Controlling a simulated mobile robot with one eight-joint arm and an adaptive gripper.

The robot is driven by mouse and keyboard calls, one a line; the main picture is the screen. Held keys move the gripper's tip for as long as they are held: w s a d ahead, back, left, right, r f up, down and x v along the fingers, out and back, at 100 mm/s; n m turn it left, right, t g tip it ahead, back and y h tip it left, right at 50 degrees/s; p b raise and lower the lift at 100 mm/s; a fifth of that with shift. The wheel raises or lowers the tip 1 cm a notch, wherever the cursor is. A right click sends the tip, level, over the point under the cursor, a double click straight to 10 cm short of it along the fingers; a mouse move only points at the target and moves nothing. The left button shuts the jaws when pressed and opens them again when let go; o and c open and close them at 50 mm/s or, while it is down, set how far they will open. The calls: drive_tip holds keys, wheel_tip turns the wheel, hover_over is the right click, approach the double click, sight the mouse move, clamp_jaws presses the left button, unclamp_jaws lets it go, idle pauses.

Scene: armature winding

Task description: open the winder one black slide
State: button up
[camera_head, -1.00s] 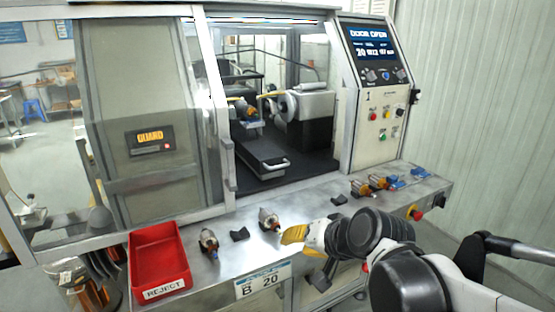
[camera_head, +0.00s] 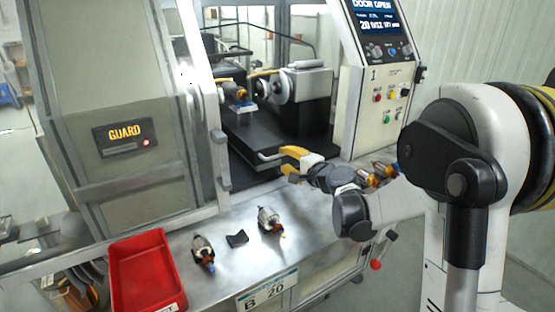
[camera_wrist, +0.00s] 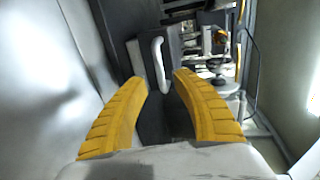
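The black slide (camera_head: 248,134) lies low inside the open winder. Its pale handle (camera_head: 266,156) is at its front end. My gripper (camera_head: 284,158), with yellow fingers, is right of the handle at the door opening. In the wrist view my gripper (camera_wrist: 162,80) is open with nothing between its fingers. The handle (camera_wrist: 159,62) stands just beyond the fingertips, lined up with the gap. The dark front of the slide (camera_wrist: 140,60) shows beside it. I see no clear contact between fingers and handle.
The guard door (camera_head: 125,120) stands to the left of the opening. The control panel (camera_head: 380,90) is at the right. On the bench, armatures (camera_head: 268,218) and a red reject bin (camera_head: 150,270) lie in front. More armatures are near my arm.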

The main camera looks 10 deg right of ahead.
sight(278, 155)
drive_tip(key=shift+b+x, duration=0.45)
drive_tip(key=shift+x, duration=1.9)
clamp_jaws()
drive_tip(key=shift+s, duration=0.1)
